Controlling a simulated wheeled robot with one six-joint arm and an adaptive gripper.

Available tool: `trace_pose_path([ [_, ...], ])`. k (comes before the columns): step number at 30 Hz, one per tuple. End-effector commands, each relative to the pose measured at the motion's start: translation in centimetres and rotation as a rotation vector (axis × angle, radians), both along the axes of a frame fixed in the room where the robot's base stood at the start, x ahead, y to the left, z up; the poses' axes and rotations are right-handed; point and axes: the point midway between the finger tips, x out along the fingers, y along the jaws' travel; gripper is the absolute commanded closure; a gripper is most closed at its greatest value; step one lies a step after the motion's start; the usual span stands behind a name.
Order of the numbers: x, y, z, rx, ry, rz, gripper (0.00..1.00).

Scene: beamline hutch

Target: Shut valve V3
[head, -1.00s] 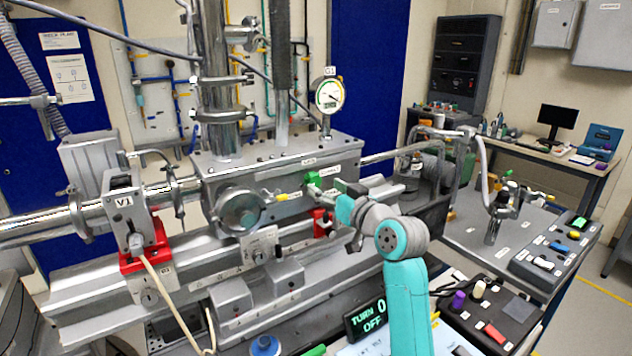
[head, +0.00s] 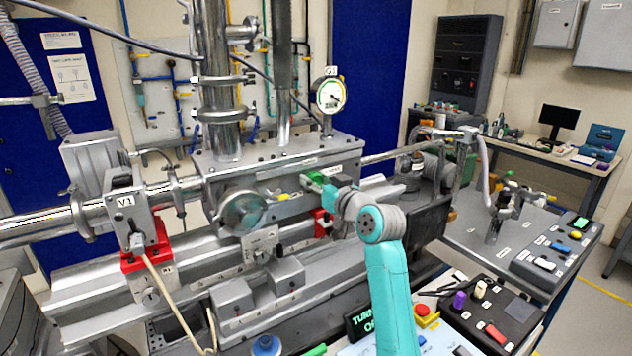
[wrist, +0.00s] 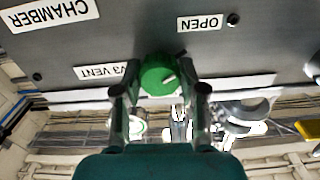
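The V3 vent valve is a round green knob (wrist: 158,75) with a white pointer line, on the grey chamber's face, beside an upside-down "V3 VENT" label (wrist: 103,72). In the wrist view its line points right, a little below the direction of the "OPEN" label (wrist: 200,24). In the head view my gripper (head: 325,182) is at the chamber front and largely hides the knob.
The grey chamber (head: 270,168) carries a gauge (head: 329,95) on top and a round port (head: 241,210) left of my gripper. V1 (head: 124,205) stands at left on a red clamp. A control box (head: 500,312) is at lower right. A yellow part (wrist: 308,128) shows at the wrist view's right edge.

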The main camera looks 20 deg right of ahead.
Motion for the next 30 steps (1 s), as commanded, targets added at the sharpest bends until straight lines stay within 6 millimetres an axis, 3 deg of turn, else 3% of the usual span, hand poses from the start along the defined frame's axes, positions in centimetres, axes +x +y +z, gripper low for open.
trace_pose_path([
  [14, 0.0, -0.01, -0.03, 0.095, 0.031, 0.0, 0.94],
  [30, 0.03, -0.11, -0.08, 0.547, 0.179, 0.0, 0.94],
])
